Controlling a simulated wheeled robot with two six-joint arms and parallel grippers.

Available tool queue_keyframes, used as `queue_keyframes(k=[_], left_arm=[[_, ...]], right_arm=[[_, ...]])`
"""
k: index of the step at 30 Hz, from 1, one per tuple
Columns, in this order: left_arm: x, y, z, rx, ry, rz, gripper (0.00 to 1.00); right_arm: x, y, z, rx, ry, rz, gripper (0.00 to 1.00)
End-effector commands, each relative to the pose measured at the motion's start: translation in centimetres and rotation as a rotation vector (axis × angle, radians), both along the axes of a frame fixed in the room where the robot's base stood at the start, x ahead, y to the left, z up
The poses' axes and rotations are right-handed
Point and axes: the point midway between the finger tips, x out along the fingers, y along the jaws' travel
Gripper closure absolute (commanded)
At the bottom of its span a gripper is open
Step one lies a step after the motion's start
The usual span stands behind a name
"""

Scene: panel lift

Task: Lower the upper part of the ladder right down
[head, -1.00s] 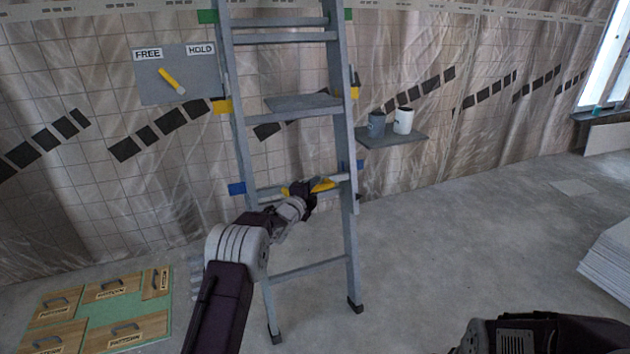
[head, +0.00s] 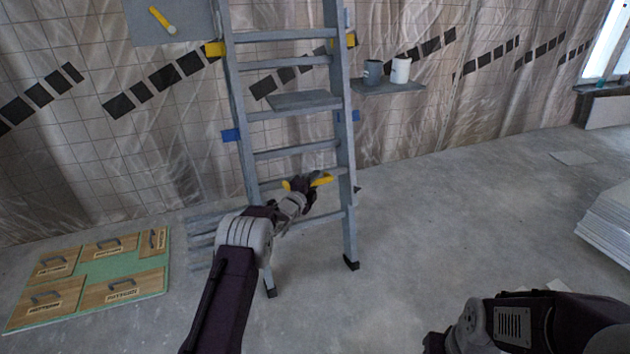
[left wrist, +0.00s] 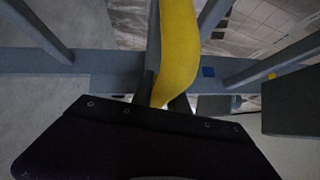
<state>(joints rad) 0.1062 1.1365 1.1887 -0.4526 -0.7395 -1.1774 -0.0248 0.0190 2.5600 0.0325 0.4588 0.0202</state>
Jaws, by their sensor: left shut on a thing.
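The grey ladder (head: 347,215) stands upright on the floor by the wall, its top cut off in the head view. A small grey step (head: 303,101) is on its upper part. My left gripper (head: 303,187) is shut on a yellow handle (head: 321,179) at a low rung of the upper part. The yellow handle also fills the middle of the left wrist view (left wrist: 178,45). Blue tabs (head: 230,135) and yellow tabs (head: 214,49) are at the ladder's sides, above my gripper. My right gripper (head: 436,343) is low at the bottom edge, its fingers not clear.
A yellow lever (head: 160,18) on a grey panel (head: 192,27) leans up-left; its labels are out of view. A shelf (head: 388,88) holds two cups. Wooden boards with handles lie on a green mat (head: 88,309) at left. White sheets (head: 606,220) are stacked at right.

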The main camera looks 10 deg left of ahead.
Motion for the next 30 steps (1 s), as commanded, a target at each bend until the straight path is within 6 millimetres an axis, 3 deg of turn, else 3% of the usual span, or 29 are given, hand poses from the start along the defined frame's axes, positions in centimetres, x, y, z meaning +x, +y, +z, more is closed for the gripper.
queue_keyframes(k=[1, 6, 7, 9, 20, 29, 30], left_arm=[[-0.2, 0.1, -1.0, -0.002, 0.021, 0.004, 1.0], [-0.2, 0.1, -1.2, -0.002, 0.024, 0.004, 1.0], [-0.2, 0.1, -1.2, -0.002, 0.024, 0.004, 0.72], [-0.2, 0.1, -1.0, -0.002, 0.021, 0.003, 0.59], [-0.5, 0.1, -0.4, -0.003, 0.013, 0.001, 0.59], [-4.7, 1.0, 0.4, -0.003, 0.016, 0.003, 0.59], [-5.1, 1.1, -0.9, -0.002, 0.012, 0.003, 0.59]], right_arm=[[0.0, 0.0, 0.0, 0.0, 0.0, 0.0, 0.64], [0.0, 0.0, -0.1, 0.0, 0.0, 0.0, 0.64], [0.0, 0.0, -0.1, 0.0, 0.0, 0.0, 0.64], [0.0, 0.0, -0.1, 0.0, 0.0, 0.0, 0.64], [0.0, 0.0, 0.4, 0.0, 0.0, 0.0, 0.64], [0.0, 0.0, 3.6, 0.0, 0.0, 0.0, 0.64], [0.1, 0.0, 1.4, 0.0, -0.002, 0.0, 0.64]])
